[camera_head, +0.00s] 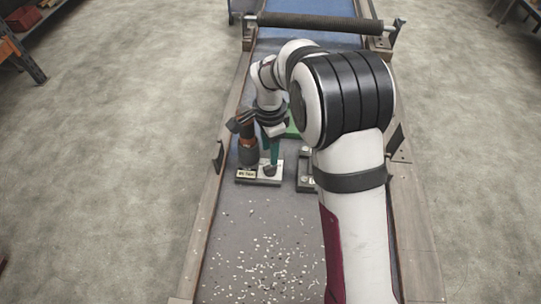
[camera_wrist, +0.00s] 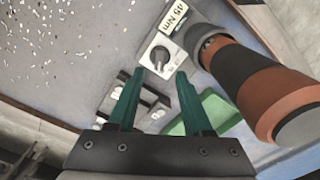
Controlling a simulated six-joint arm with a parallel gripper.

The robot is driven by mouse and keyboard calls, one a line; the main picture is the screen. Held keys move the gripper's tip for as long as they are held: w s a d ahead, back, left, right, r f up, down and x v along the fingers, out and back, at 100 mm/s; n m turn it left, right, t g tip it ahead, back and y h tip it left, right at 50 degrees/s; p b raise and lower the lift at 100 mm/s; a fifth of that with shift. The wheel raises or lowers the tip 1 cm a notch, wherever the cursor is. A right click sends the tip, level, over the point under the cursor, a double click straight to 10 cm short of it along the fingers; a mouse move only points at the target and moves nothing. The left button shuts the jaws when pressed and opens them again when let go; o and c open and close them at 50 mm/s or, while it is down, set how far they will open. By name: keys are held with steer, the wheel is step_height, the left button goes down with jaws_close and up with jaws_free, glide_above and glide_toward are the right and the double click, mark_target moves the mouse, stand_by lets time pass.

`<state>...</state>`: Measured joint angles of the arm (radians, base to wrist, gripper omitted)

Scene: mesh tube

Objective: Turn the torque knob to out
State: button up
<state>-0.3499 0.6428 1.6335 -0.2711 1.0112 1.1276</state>
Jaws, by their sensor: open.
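The torque knob (camera_head: 270,170) is a small dark knob with a raised grip bar, on a light plate (camera_head: 262,181). In the wrist view the knob (camera_wrist: 160,57) shows just beyond my fingertips, roughly centred between them.
An orange and black tool (camera_head: 247,147) stands close left of the knob; it is large at right in the wrist view (camera_wrist: 255,85). A second plate (camera_head: 304,180) is right, partly behind my arm. A green item (camera_wrist: 205,113) lies nearby. Pale bits (camera_head: 265,255) litter the front surface.

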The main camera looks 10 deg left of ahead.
mark_target(270, 166)
step_height(270, 166, down, 6)
steer(key=shift+f, duration=0.15)
jaws_close()
stand_by(0.3)
